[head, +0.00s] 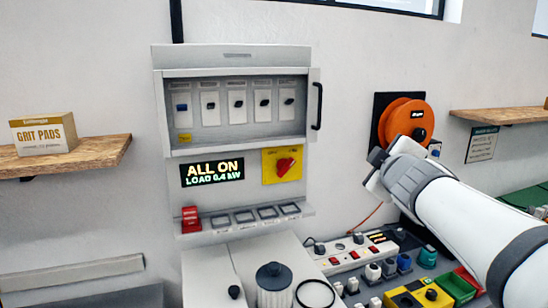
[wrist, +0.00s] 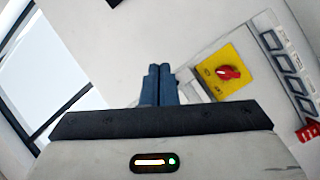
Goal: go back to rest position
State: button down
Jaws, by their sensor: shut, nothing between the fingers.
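My gripper (wrist: 158,85) shows in the wrist view with its two dark fingers together and nothing between them. In the head view my white arm reaches in from the lower right, and my gripper (head: 377,158) is in front of the wall near the orange cable reel (head: 405,120). The fingers are small there. The electrical panel (head: 237,55) is to the left of my gripper, apart from it. Its red rotary switch on a yellow plate (head: 284,165) also shows in the wrist view (wrist: 229,72), to the right of the fingers. The display (head: 212,171) reads "ALL ON LOAD 0.4 KW".
A wooden shelf (head: 105,150) with a grit pads box (head: 44,133) is at left. Another shelf (head: 500,114) is at right, behind my arm. Below, power strips (head: 356,250), plugs and coloured bins (head: 456,285) crowd the bench. The wall between panel and reel is clear.

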jog(key=s+a+f+m+g+h, duration=0.1)
jog(key=s+f+m+g, duration=0.3)
jog(key=f, duration=0.4)
jog(key=s+f+m+g, duration=0.3)
jog(key=s+f, duration=0.3)
jog(key=f, duration=0.2)
jog(key=s+a+f+m+g+y, duration=0.3)
jog(key=s+a+f+g, duration=0.2)
jog(key=s+f, duration=0.5)
jog(key=shift+s+a+f+g+b, duration=0.3)
jog(key=shift+s+a+b, duration=0.1)
jog(key=shift+s+a, duration=0.4)
